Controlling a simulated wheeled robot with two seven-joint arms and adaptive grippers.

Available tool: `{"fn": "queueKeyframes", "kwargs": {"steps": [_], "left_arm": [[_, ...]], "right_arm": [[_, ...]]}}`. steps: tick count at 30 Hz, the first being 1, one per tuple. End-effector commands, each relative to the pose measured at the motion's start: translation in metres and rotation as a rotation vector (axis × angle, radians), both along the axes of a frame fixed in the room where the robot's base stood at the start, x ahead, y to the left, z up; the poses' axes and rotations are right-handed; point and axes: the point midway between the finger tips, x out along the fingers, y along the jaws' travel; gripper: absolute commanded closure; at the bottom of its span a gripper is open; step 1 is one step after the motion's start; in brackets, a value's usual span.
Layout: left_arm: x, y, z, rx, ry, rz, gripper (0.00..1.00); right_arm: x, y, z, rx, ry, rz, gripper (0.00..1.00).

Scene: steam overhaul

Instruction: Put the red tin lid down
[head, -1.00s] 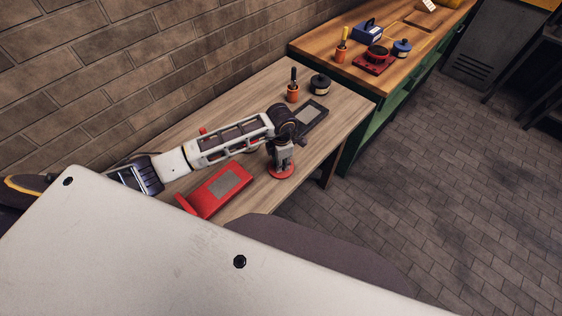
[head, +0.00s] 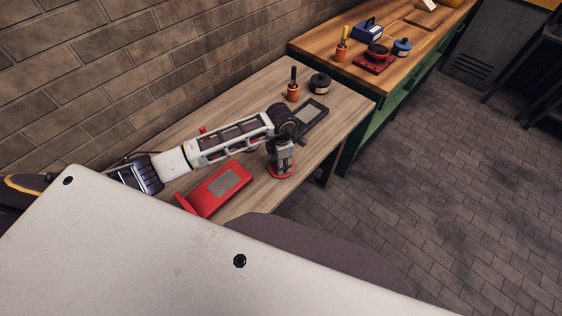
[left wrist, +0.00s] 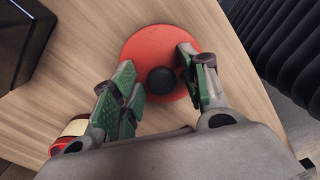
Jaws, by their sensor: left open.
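The red tin lid (head: 283,172) lies on the near wooden table, close to its front edge. In the left wrist view the lid (left wrist: 140,48) is a flat red disc with a round black knob (left wrist: 161,80) at its middle. My left gripper (head: 281,165) points down over the lid. In the left wrist view the green-padded fingers (left wrist: 160,92) are open on either side of the knob, with a gap to it. My right gripper is not in view.
A red box (head: 214,190) with a grey panel lies left of the lid, and a dark tray (head: 312,117) lies behind it. An orange pot (head: 293,93) and a dark round tin (head: 320,84) stand farther back. A second bench (head: 420,60) holds more tins and tools.

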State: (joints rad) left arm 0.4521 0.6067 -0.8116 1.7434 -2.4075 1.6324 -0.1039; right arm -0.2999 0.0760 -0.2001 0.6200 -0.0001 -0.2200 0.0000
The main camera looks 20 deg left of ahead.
Motion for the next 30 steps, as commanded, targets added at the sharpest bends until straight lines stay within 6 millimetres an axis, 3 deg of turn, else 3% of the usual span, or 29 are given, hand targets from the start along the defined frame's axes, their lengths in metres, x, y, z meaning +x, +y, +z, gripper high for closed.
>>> {"fn": "queueKeyframes", "kwargs": {"steps": [8,30], "left_arm": [[0.001,0.000,0.015,0.000,-0.001,-0.001,0.55],[0.001,-0.001,0.112,0.000,-0.001,0.000,0.55]], "right_arm": [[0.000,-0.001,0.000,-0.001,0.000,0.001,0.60],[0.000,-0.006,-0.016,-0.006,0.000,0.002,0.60]]}}
